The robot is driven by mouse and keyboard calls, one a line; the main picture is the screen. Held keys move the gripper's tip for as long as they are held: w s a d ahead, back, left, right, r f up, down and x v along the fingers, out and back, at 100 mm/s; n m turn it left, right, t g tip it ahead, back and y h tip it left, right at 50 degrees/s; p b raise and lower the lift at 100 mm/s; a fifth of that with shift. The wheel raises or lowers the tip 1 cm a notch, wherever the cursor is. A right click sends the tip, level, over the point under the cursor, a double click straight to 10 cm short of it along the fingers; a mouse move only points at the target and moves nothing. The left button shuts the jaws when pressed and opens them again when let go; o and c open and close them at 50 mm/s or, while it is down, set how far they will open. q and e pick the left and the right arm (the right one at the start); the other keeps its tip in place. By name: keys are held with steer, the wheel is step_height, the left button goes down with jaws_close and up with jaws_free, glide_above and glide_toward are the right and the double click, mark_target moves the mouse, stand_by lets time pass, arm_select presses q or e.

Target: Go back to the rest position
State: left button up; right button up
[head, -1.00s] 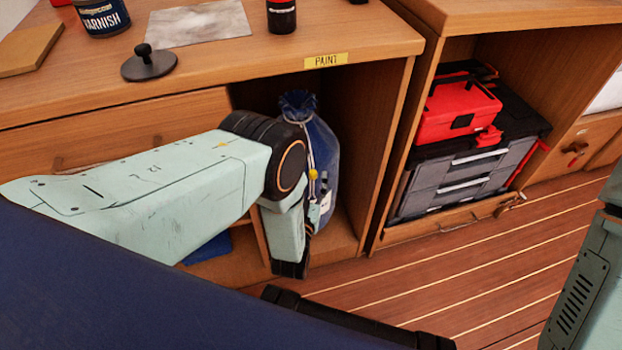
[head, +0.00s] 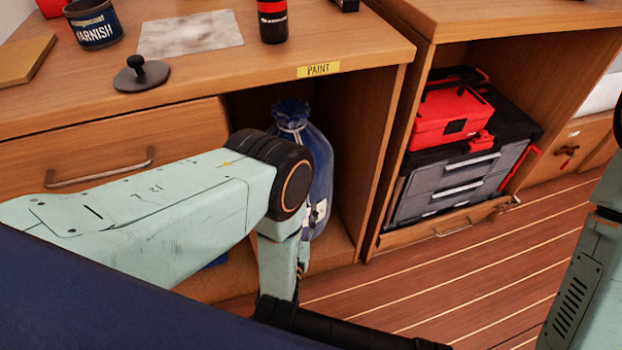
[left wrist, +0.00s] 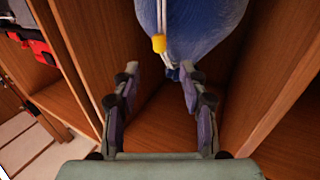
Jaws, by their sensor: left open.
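My left arm reaches in from the left in the head view, its forearm bent down in front of the open cupboard; the gripper itself is hidden there. In the left wrist view my left gripper (left wrist: 158,98) is open, with its two fingers apart and nothing between the tips. A blue drawstring bag (head: 309,160) stands in the cupboard behind the arm. In the left wrist view the bag (left wrist: 203,28) is just beyond the fingertips, with a white cord and a yellow toggle (left wrist: 159,43). Part of my right arm shows at the right edge of the head view; its gripper is not visible.
The cupboard top (head: 215,75) carries a varnish tin (head: 95,25), a dark round lid (head: 142,74), a grey sheet (head: 190,34) and a black-and-red can (head: 272,20). A red toolbox (head: 452,117) sits in the right cupboard. The plank floor (head: 440,275) is clear in front.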

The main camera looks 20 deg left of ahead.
arm_select(q)
steer(key=s+a+g+p, duration=0.5)
steer(key=s+a+g, duration=0.1)
steer(key=s+g, duration=0.25)
steer(key=s+r+g+h+p, duration=0.1)
steer(key=s+r+g, duration=0.2)
steer(key=s, duration=0.7)
steer(key=s+r+m+g+h+p, duration=0.1)
steer(key=s+r+g, duration=0.3)
steer(key=s, duration=0.7)
steer(key=shift+s+a+r+g+p, duration=0.2)
steer(key=shift+g+p, duration=0.25)
steer(key=shift+g, duration=0.7)
